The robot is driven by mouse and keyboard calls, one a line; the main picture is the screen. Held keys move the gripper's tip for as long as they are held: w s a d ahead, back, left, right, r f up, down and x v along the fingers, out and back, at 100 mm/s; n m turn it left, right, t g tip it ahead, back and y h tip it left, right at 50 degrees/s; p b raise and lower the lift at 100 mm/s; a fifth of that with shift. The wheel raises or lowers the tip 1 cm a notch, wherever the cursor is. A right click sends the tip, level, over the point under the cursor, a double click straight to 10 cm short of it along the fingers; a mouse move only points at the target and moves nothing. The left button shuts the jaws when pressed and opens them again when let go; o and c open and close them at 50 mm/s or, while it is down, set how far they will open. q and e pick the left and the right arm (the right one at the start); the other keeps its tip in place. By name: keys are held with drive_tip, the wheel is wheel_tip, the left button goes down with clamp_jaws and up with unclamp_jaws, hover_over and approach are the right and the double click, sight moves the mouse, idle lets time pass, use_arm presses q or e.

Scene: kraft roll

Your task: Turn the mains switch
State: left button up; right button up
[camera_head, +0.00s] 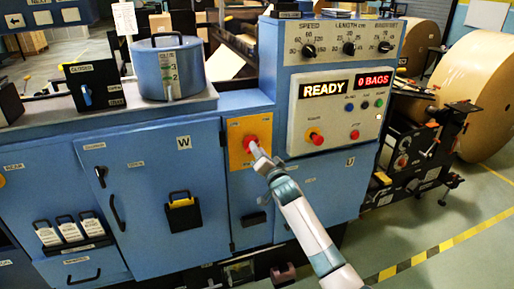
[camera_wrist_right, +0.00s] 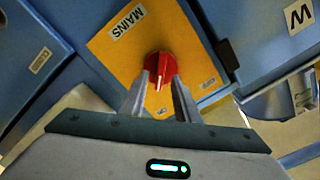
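The mains switch is a red rotary knob (camera_head: 250,143) on a yellow plate (camera_head: 238,164) on the front of the blue machine. In the right wrist view, the knob (camera_wrist_right: 161,68) has a white pointer line, and the plate (camera_wrist_right: 120,62) carries a "MAINS" label and looks tilted. My right gripper (camera_head: 256,148) reaches the knob from the front. In the wrist view its two fingers (camera_wrist_right: 162,82) lie close on either side of the knob's grip, seemingly closed on it. The exact contact is partly hidden. My left gripper is not in view.
A control panel with a "READY" display (camera_head: 324,89) and dials stands right of the plate. A blue pot (camera_head: 168,70) sits on the machine's top. A black-and-yellow latch (camera_head: 182,212) is on the door marked W. A large kraft roll (camera_head: 478,95) is at the right.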

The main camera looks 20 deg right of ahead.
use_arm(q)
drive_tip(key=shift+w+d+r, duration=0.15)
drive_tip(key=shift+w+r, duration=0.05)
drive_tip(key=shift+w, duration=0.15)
use_arm(e)
drive_tip(key=shift+w, duration=0.85)
clamp_jaws()
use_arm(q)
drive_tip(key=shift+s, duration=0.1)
